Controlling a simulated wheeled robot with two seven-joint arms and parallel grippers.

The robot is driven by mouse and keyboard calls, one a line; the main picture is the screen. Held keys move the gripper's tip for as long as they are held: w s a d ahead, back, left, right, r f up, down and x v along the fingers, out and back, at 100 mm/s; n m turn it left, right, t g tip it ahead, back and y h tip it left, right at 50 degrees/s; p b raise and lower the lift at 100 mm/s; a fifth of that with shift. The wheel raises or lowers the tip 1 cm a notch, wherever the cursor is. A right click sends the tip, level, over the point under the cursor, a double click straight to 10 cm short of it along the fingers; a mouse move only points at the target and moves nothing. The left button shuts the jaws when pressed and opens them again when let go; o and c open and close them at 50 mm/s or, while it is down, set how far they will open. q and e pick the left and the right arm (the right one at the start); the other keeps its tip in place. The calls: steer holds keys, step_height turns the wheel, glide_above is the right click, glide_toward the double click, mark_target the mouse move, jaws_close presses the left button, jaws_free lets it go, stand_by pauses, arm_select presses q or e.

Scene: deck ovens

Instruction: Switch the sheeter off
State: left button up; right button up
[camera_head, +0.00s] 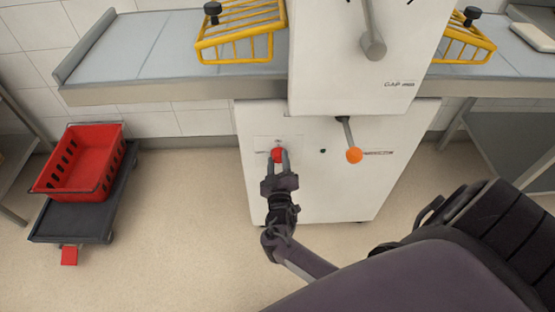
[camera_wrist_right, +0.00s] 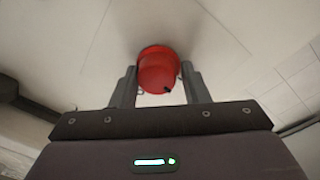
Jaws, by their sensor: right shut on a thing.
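The sheeter (camera_head: 330,187) is a white machine with a lower cabinet and a belt table on either side. A red round knob (camera_head: 277,154) sits on the left of its cabinet front. My right gripper (camera_head: 279,160) is at the knob, with its fingers on either side of it. In the right wrist view, the red knob (camera_wrist_right: 158,70) lies between the two fingers (camera_wrist_right: 158,88), which are shut on it. A small dark mark shows on the knob's face. My left gripper is not in view.
Yellow wire guards (camera_head: 235,47) stand over the belt table (camera_head: 150,45). A red crate (camera_head: 82,165) rests on a dark dolly (camera_head: 75,222) at left. Floor before the cabinet's left side is clear.

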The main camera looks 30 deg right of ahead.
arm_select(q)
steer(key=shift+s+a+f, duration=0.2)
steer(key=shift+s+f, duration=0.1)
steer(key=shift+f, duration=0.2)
arm_select(e)
steer(key=shift+s+d+f+n, duration=0.1)
steer(key=shift+s+d+n, duration=0.15)
steer(key=shift+n, duration=0.25)
steer(key=o, duration=0.9)
steer(key=shift+a, duration=0.1)
steer(key=shift+s+a, duration=0.2)
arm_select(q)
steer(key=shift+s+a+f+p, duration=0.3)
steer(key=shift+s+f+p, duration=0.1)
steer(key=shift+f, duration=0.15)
arm_select(e)
steer(key=v, duration=0.7)
steer(key=shift+s, duration=0.1)
